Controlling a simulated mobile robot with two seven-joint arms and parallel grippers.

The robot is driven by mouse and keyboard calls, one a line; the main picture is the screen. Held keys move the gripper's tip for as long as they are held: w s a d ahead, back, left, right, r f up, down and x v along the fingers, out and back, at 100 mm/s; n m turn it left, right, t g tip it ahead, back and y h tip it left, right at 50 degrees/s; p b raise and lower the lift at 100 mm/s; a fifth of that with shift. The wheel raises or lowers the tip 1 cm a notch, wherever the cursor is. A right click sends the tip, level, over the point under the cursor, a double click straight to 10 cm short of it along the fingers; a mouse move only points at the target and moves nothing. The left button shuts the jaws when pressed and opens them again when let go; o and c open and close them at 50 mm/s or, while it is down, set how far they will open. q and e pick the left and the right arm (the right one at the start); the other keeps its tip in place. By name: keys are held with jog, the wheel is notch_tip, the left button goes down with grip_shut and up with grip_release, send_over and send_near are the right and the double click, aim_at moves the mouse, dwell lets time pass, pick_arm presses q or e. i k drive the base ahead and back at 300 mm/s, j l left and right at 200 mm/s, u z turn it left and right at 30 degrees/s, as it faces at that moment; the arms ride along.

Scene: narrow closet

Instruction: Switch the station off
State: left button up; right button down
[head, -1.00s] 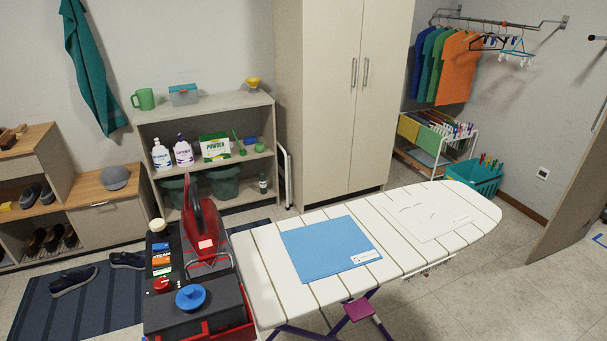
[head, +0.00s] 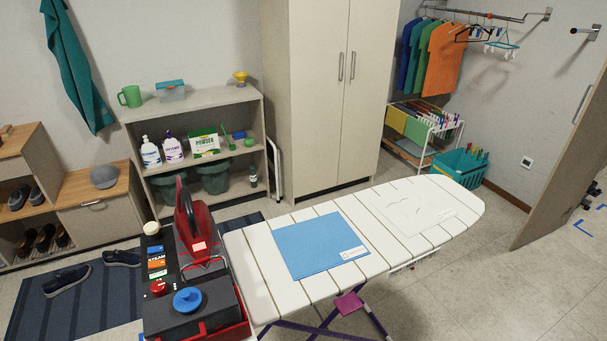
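The ironing station (head: 192,312) is at the bottom left of the head view, a dark box with red trim. A blue round knob or cap (head: 187,300) sits on its top. A red iron (head: 188,226) stands upright at its back. A dark panel with coloured labels (head: 156,262), a cream cap (head: 151,228) and a red knob (head: 158,287) line its left side. A small lit patch (head: 199,246) shows by the iron. I cannot tell which part is the switch. Neither gripper is in view.
An ironing board (head: 400,252) with a folded blue cloth (head: 318,246) extends right from the station. A shelf (head: 195,105) and a tall cabinet (head: 325,100) stand behind. Shoes lie on a striped mat (head: 85,310) at left. Floor at the lower right is clear.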

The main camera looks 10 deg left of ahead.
aim_at(157, 264)
jog(key=u, duration=1.05)
